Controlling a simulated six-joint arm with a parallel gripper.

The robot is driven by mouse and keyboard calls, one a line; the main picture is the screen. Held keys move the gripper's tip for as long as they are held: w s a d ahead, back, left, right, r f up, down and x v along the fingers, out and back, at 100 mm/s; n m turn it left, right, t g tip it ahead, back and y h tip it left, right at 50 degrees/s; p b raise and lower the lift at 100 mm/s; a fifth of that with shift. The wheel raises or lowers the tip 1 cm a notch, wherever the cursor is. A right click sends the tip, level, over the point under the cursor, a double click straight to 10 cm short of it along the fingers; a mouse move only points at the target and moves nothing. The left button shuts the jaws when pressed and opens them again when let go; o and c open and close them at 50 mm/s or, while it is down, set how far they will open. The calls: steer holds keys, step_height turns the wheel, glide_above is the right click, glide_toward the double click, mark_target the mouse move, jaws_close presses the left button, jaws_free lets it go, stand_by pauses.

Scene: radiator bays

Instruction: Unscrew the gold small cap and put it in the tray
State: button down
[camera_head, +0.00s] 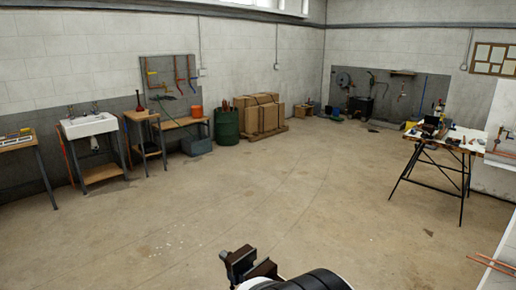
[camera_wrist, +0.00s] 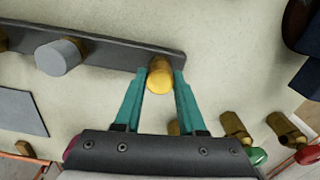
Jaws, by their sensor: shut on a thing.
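In the wrist view, the gold small cap (camera_wrist: 160,78) is at the right end of a dark grey bar (camera_wrist: 115,52). My gripper (camera_wrist: 160,73) has its two teal fingers on either side of the cap and is shut on it. The cap is still at the bar; whether its thread is engaged cannot be seen. A larger grey cap (camera_wrist: 58,57) sits further left on the same bar. In the head view, dark end parts of my arm show at the bottom, but the cap cannot be made out. I cannot identify the tray with certainty in either view.
In the wrist view, brass fittings (camera_wrist: 236,128) lie at lower right, near a green knob (camera_wrist: 257,156) and a red one. A flat grey piece (camera_wrist: 20,112) is at left. In the head view, a cluttered trestle table (camera_head: 470,142) stands right; the middle floor is clear.

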steer(key=n, duration=0.2)
steer(key=shift+n, duration=0.4)
steer(key=n, duration=0.5)
steer(key=shift+n, duration=0.4)
steer(key=n, duration=0.8)
steer(key=shift+n, duration=0.4)
steer(key=n, duration=0.8)
steer(key=shift+r+n, duration=0.1)
steer(key=shift+n, duration=0.3)
steer(key=n, duration=0.4)
steer(key=shift+n, duration=0.4)
steer(key=c, duration=0.7)
jaws_free()
